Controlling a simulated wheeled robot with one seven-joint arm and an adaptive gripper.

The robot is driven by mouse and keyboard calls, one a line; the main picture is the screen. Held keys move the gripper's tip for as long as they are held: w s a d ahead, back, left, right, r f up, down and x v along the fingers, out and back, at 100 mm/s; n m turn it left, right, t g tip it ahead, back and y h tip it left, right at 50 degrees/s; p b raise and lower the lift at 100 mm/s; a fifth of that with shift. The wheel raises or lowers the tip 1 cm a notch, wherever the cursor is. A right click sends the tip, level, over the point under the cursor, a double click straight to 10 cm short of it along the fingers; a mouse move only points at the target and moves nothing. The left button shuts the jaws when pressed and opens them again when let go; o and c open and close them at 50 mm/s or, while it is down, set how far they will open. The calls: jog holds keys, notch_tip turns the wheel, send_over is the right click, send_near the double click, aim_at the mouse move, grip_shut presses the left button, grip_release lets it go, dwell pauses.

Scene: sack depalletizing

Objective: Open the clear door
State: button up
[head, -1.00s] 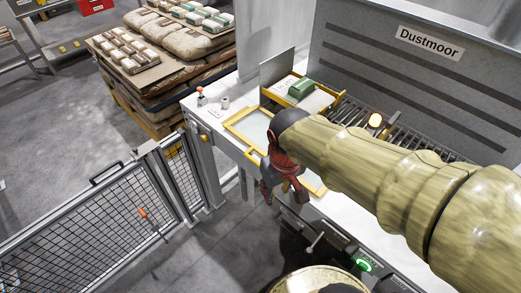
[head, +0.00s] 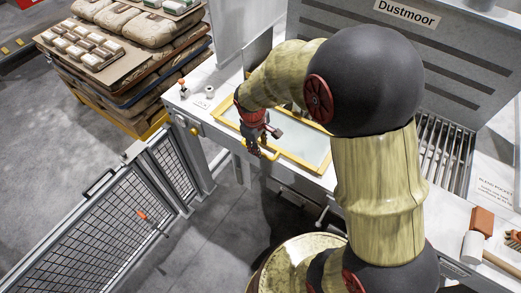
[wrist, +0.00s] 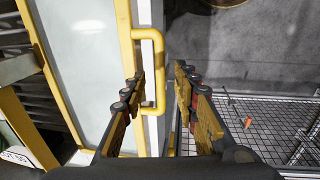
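The clear door (head: 300,148) is a see-through panel in a yellow frame, lying flat over the white counter; it looks closed. It also shows in the wrist view (wrist: 85,60). Its yellow handle (wrist: 158,65) sticks out from the frame's edge on the counter's front side; in the head view the handle (head: 266,153) is just below my gripper. My gripper (head: 258,138) is open. In the wrist view my gripper (wrist: 160,88) has its fingers apart, with the handle's bar between them in the picture. I cannot tell whether a finger touches it.
A mesh fence (head: 100,232) with a gate stands left of the counter. A pallet of sacks (head: 130,50) is at the back left. A grate of rollers (head: 440,150), a brick-coloured block (head: 481,220) and a mallet (head: 474,246) are at the right. Floor in front is open.

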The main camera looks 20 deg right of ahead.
jog(key=shift+w+d+f, duration=0.1)
jog(key=shift+d+f, duration=0.1)
jog(key=shift+f, duration=0.75)
jog(key=shift+d+f, duration=0.15)
jog(key=shift+f, duration=0.75)
jog(key=shift+c, duration=0.3)
grip_shut()
